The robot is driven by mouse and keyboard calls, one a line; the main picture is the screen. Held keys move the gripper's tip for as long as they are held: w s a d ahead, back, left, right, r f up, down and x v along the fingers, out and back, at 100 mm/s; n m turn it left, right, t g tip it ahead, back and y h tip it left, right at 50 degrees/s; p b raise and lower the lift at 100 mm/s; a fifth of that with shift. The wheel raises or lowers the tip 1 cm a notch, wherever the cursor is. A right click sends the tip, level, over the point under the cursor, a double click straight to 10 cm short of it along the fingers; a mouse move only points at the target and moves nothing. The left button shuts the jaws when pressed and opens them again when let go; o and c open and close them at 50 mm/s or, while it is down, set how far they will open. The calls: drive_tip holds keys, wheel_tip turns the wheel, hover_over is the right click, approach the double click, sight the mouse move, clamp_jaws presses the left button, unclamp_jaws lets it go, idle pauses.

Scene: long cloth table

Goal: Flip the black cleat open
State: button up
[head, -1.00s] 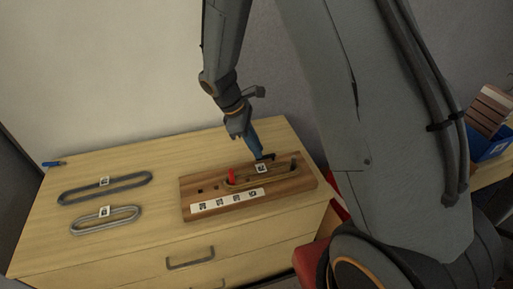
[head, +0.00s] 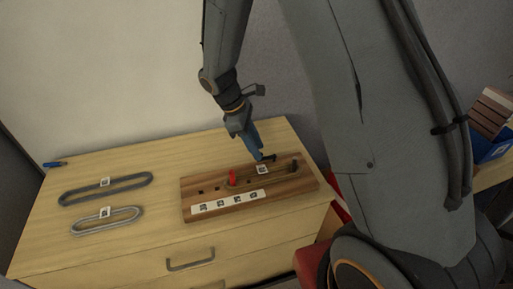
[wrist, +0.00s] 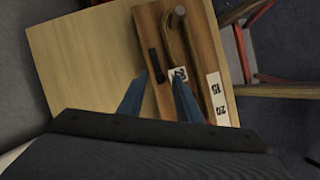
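The black cleat (head: 268,157) is a small dark bar at the back edge of a brown wooden board (head: 205,207). In the wrist view the cleat (wrist: 156,65) shows as a narrow black bar beside a tan band (wrist: 172,50); whether it is open or closed is hard to tell. My gripper (head: 258,157) points down at the cleat from above. In the wrist view its two blue fingers (wrist: 161,78) are apart, with the cleat just beyond the gap between their tips. Contact cannot be told.
The board carries a red post (head: 232,177), a dark post (head: 294,165), a number tag (head: 263,170) and a label strip (head: 228,202). Two grey loops, a dark one (head: 105,189) and a lighter one (head: 106,220), lie left on the light wooden tabletop (head: 150,163).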

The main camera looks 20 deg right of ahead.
drive_tip(key=b+v, duration=0.1)
drive_tip(key=v, duration=0.6)
idle(0.3)
drive_tip(key=s+d+r+m+t+y, duration=0.2)
drive_tip(key=s+d+m+t+y, duration=0.1)
drive_tip(key=s+m, duration=1)
drive_tip(key=shift+s+d+y, duration=0.6)
drive_tip(key=shift+s+d, duration=0.15)
drive_tip(key=shift+s, duration=0.15)
drive_tip(key=shift+c, duration=0.5)
